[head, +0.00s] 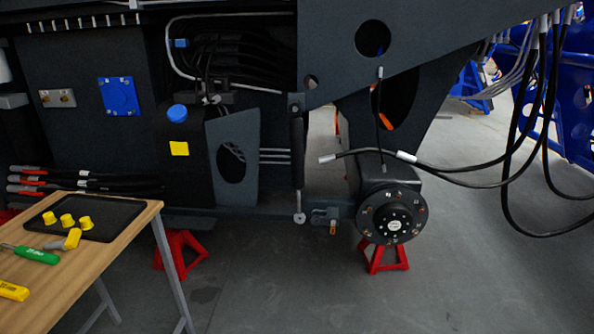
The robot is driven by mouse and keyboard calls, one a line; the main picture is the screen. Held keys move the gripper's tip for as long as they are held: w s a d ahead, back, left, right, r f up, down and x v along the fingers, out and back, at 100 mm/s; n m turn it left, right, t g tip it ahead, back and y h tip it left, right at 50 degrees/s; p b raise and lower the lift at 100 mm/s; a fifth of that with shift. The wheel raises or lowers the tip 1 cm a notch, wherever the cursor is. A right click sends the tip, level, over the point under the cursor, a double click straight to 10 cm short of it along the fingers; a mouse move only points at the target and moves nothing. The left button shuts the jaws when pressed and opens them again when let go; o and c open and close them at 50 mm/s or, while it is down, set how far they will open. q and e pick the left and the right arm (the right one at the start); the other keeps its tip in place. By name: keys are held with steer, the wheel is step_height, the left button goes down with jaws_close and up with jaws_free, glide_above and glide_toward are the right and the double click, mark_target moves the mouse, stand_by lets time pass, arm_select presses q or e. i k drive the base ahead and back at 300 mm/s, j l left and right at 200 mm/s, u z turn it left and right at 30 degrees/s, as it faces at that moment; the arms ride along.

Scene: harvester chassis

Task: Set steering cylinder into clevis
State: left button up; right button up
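The steering cylinder (297,155) hangs upright from a bracket on the dark chassis, near the middle of the head view. Its light rod end eye (299,218) is at the bottom. The clevis (323,215) sits just right of the eye, beside the axle, with a small brass-coloured part at its lower edge. The eye appears apart from the clevis, to its left. Neither of my grippers shows in the head view.
A wooden table (75,280) at lower left bears a black tray (125,215) with yellow caps, and a green-handled tool (37,255). A wheel hub (392,214) stands over a red stand (383,257). Black hoses (470,165) hang at right. The floor in front is clear.

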mark_target(296, 123)
steer(key=i+l+u, duration=0.35)
steer(key=i+l, duration=0.5)
